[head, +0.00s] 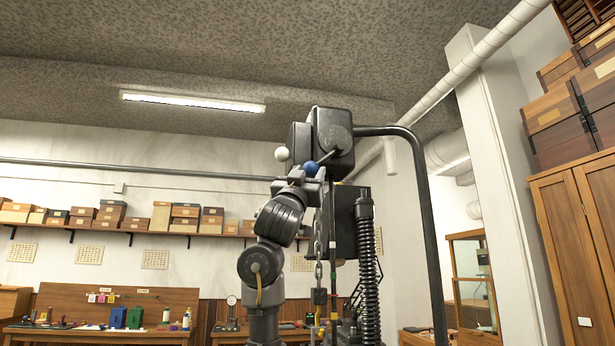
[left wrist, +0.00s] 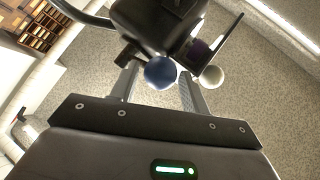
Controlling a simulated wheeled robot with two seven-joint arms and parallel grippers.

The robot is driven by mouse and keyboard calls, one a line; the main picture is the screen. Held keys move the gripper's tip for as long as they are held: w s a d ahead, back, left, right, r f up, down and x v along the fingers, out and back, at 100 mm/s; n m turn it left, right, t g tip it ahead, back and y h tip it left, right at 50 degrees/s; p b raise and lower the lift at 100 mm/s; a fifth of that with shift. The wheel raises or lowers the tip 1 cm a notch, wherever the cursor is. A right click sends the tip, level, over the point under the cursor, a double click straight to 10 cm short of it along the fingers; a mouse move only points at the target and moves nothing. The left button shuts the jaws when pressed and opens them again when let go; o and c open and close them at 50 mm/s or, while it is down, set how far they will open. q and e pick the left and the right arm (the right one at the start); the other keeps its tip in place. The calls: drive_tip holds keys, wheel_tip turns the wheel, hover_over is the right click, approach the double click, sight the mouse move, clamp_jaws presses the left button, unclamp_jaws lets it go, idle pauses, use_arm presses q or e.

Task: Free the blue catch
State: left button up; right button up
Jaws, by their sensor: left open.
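The blue catch shows as a blue ball knob (head: 311,168) on a short dark lever at the dark machine head (head: 333,130). The blue knob also shows in the left wrist view (left wrist: 160,72), between the two fingers near their tips. My left gripper (head: 311,182) is raised to the knob and open, one finger on each side. I cannot tell whether either finger touches it. A white ball knob (head: 282,154) is left of the blue one in the head view; in the left wrist view (left wrist: 211,76) it lies outside the right finger. My right gripper is out of view.
A chain (head: 318,235) hangs below the machine head, beside a dark coiled hose (head: 367,260). A thick dark tube (head: 425,210) curves down on the right. A shelf of boxes (head: 150,225) and workbenches (head: 110,335) stand farther back.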

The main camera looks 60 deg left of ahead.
use_arm(q)
drive_tip(key=b+v, duration=0.6)
drive_tip(key=v, duration=0.4)
drive_tip(key=shift+s+d+f+b, duration=0.15)
drive_tip(key=shift+s+f+b, duration=0.1)
drive_tip(key=shift+f+b, duration=0.05)
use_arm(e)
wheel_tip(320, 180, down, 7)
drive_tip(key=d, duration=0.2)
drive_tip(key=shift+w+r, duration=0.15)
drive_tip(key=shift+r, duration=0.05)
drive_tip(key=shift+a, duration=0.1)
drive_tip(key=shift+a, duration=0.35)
use_arm(q)
drive_tip(key=shift+w, duration=0.1)
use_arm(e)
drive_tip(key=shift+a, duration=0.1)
